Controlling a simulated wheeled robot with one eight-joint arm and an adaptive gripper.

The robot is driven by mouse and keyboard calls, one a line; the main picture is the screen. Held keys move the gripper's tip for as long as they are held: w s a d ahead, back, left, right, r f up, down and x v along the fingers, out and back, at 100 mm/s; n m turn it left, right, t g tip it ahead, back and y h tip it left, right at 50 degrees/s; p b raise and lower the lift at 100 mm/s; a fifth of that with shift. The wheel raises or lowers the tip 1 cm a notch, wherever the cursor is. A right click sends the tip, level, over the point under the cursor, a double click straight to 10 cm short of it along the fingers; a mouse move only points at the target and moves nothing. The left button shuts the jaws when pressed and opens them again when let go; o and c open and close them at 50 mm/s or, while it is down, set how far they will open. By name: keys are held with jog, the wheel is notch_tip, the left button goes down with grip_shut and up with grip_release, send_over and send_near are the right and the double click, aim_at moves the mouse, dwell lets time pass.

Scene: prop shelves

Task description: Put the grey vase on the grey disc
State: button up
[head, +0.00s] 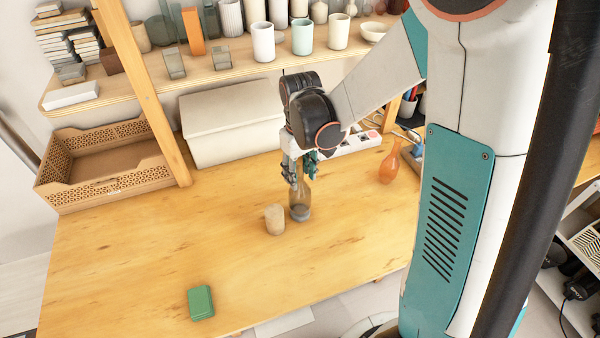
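A smoky, brownish-grey see-through vase (301,195) stands upright near the middle of the table. A grey disc (300,215) shows at its foot, and the vase appears to be on it. I cannot tell whether the base touches the disc all round. My gripper (303,180) points down from above, with its fingers on either side of the vase's neck. The fingers partly hide the neck and rim. I cannot tell whether they press on the glass or stand slightly apart from it.
A beige cup-like block (274,219) stands close to the left of the vase. An orange vase (390,162) stands at the right. A green box (201,302) lies near the front. A perforated crate (58,187) and a cream bin (235,145) stand at the back.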

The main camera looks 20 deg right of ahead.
notch_tip(320, 180, up, 12)
jog(key=p, duration=0.3)
jog(key=s+r+m+t, duration=0.1)
jog(key=s+r+t, duration=0.2)
jog(key=s, duration=0.4)
jog(key=s+r+m+t, duration=0.2)
jog(key=s+r+t, duration=0.2)
jog(key=s, duration=0.4)
jog(key=shift+r, duration=0.45)
jog(key=shift+f, duration=0.15)
notch_tip(320, 180, down, 3)
jog(key=b, duration=0.3)
jog(key=shift+f, duration=0.15)
